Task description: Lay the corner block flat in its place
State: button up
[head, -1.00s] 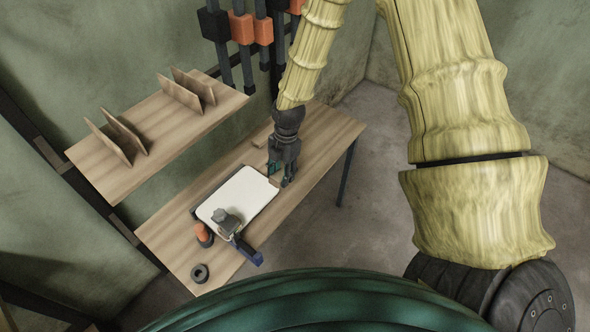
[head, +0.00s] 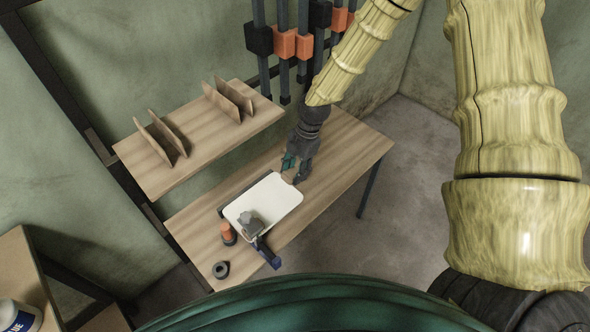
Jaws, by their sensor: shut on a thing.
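My gripper (head: 297,173) is at the far right corner of a white, round-cornered board (head: 282,203) lying on the workbench. Its dark fingers, one with a teal part, point down. They are shut on a small tan piece (head: 290,176), which I take to be the corner block. Most of it is hidden by the fingers, and I cannot tell whether it lies flat or touches the board.
A grey clamp-like tool (head: 250,224) with a blue bar sits on the board's near end. An orange-and-black item (head: 228,234) and a dark ring (head: 221,269) stand on the workbench (head: 345,150). A shelf (head: 200,143) with upright curved boards hangs behind.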

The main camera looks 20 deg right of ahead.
jog(key=b, duration=0.4)
send_over(292, 199)
jog(key=d, duration=0.1)
jog(key=shift+d+f, duration=0.1)
jog(key=shift+f, duration=3.55)
jog(key=shift+f+b, duration=0.95)
jog(key=shift+f, duration=0.9)
jog(key=shift+s+a+f+t+h, duration=0.1)
jog(key=shift+a+f+t+h, duration=0.2)
jog(key=shift+h, duration=0.4)
jog(key=shift+s+a+f+t+h+b, duration=0.15)
jog(key=shift+a+t+h+b, duration=0.1)
jog(key=shift+h+b, duration=0.4)
jog(key=shift+a+f+t+h+b, duration=0.15)
jog(key=shift+t+h+b, duration=0.1)
jog(key=shift+h+b, duration=0.4)
